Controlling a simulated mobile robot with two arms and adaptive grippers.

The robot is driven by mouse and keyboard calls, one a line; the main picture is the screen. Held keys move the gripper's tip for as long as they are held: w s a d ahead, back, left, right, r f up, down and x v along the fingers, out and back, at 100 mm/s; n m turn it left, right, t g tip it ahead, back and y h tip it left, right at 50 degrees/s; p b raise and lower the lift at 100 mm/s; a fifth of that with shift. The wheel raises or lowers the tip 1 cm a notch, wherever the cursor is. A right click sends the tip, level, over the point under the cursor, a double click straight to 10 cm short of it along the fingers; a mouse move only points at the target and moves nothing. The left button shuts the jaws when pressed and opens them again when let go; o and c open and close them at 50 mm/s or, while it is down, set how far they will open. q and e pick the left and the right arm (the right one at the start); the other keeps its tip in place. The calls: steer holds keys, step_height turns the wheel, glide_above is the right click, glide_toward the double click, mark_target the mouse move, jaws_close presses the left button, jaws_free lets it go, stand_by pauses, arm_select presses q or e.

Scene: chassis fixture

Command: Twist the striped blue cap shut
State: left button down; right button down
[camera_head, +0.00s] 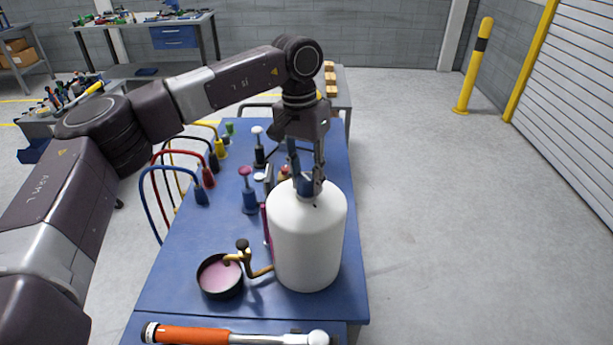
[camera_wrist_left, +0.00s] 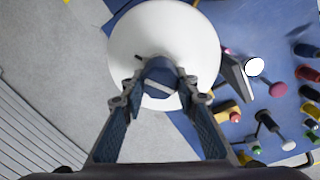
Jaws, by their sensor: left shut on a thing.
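The blue cap (camera_wrist_left: 158,75) with a pale stripe across its top sits on the neck of a white bottle (camera_head: 307,240). The bottle stands upright on the blue table. In the head view the cap (camera_head: 306,187) is partly hidden by the fingers. My left gripper (camera_head: 307,178) comes down from above and is shut on the cap, one finger on each side. In the left wrist view the gripper's fingertips (camera_wrist_left: 160,88) flank the cap, and the stripe lies at a slight tilt. My right gripper is not in view.
A black bowl with pink content (camera_head: 220,278) and a brass-coloured bent fitting (camera_head: 256,268) are left of the bottle. An orange-handled tool (camera_head: 190,335) lies at the front edge. Several coloured plugs with cables (camera_head: 202,195) line the table's left side. Floor to the right is clear.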

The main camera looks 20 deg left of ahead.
arm_select(q)
steer(key=shift+f, duration=0.1)
steer(key=c, duration=1.4)
jaws_free()
steer(key=shift+r+p, duration=2.3)
steer(key=shift+r, duration=1.35)
steer(key=shift+f, duration=0.2)
